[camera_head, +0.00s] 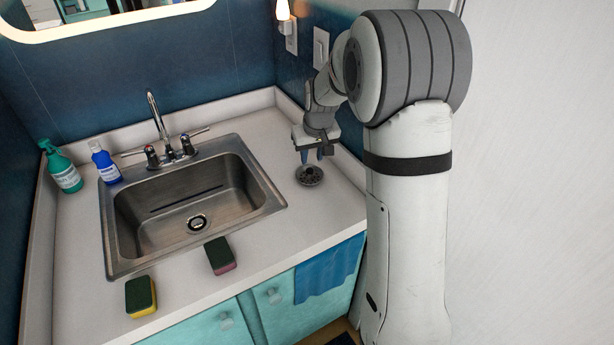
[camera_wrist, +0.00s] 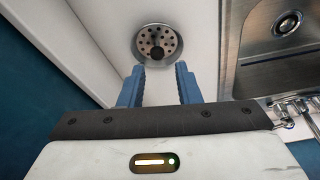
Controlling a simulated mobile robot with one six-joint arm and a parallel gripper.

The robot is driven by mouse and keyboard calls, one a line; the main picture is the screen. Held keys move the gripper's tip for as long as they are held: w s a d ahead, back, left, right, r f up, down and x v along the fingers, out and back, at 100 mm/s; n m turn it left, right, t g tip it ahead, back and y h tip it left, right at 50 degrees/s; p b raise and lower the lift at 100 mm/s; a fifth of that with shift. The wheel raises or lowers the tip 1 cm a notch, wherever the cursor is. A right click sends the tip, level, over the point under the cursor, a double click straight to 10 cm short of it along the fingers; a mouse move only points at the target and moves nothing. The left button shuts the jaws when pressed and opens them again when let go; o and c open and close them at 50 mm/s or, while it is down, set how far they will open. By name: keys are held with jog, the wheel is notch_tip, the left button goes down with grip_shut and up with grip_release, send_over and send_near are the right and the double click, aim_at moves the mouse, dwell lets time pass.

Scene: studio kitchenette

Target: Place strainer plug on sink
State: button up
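The strainer plug (camera_head: 309,174) is a round, dark grey metal disc with holes. It lies on the white counter (camera_head: 335,200) to the right of the sink. In the wrist view the strainer plug (camera_wrist: 172,39) shows its holes and a dark centre knob, just beyond my fingertips. My gripper (camera_head: 313,157) is above and just behind the plug. In the wrist view my gripper (camera_wrist: 159,70) has its two blue fingers apart with nothing between them. The steel sink (camera_head: 130,215) has an open drain (camera_head: 197,223) in its basin floor; the sink edge (camera_wrist: 232,70) also shows in the wrist view.
A faucet (camera_head: 158,120) with two handles stands behind the basin. A green bottle (camera_head: 65,172) and a blue bottle (camera_head: 104,163) stand at the left. Two sponges, one yellow-green (camera_head: 140,296) and one pink-dark (camera_head: 220,256), lie at the front. A wall rises close behind and right of my gripper.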

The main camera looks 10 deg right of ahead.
aim_at(310, 170)
jog(key=x, duration=0.9)
jog(key=shift+w+d, duration=0.2)
jog(key=shift+w, duration=0.2)
grip_shut()
jog(key=shift+r, duration=0.1)
